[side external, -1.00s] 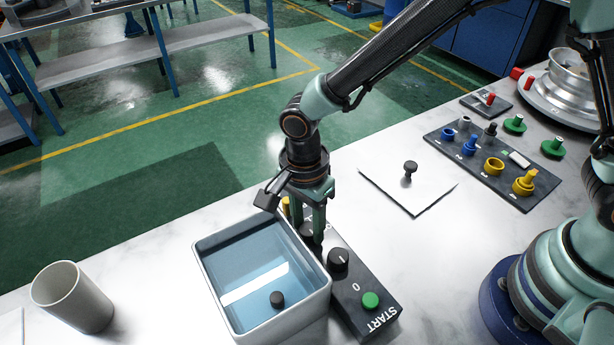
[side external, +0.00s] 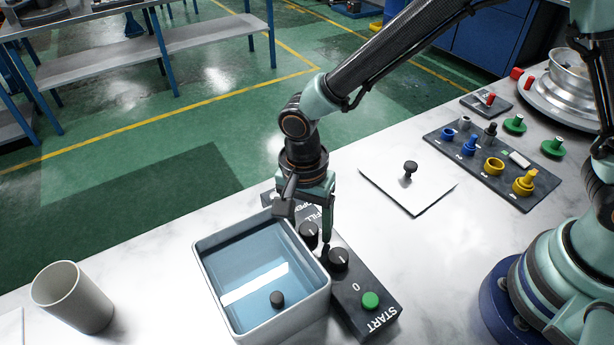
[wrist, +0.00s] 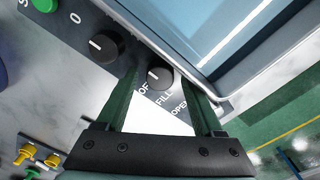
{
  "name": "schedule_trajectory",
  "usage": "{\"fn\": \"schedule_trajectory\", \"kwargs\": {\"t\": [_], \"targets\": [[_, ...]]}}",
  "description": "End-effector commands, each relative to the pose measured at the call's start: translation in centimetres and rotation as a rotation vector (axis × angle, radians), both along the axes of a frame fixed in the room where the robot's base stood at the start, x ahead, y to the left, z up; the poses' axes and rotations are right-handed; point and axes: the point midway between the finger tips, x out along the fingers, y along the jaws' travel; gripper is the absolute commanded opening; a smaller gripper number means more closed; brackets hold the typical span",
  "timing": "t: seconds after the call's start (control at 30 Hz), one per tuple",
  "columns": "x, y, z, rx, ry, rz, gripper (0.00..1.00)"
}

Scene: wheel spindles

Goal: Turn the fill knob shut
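The fill knob (side external: 309,234) is a round black knob with a white pointer line, on the dark control panel (side external: 346,290) right of the water tank. It also shows in the wrist view (wrist: 159,78), beside the white FILL and OPEN lettering. Another label there is partly hidden by a finger. My gripper (side external: 313,232) points down over the knob. In the wrist view my gripper's green fingers (wrist: 159,84) stand apart on either side of the knob, with narrow gaps visible. The pointer aims to the upper left there. I cannot tell how low the fingertips reach.
A second black knob (side external: 339,259) sits close by on the panel, near a 0 mark and a green START button (side external: 370,300). A grey cup (side external: 72,298) stands far left.

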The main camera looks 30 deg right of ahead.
Motion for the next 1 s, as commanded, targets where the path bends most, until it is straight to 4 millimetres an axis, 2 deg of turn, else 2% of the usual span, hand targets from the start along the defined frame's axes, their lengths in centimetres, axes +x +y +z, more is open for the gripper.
{"fn": "schedule_trajectory", "kwargs": {"t": [0.27, 0.53, 1.0], "targets": [[0.1, 0.0, 0.0, -0.001, -0.006, -0.105, 0.73], [0.1, 0.0, 0.0, -0.009, -0.014, -0.39, 0.73], [0.5, 0.1, 8.6, -0.006, -0.017, -0.398, 0.73]]}}
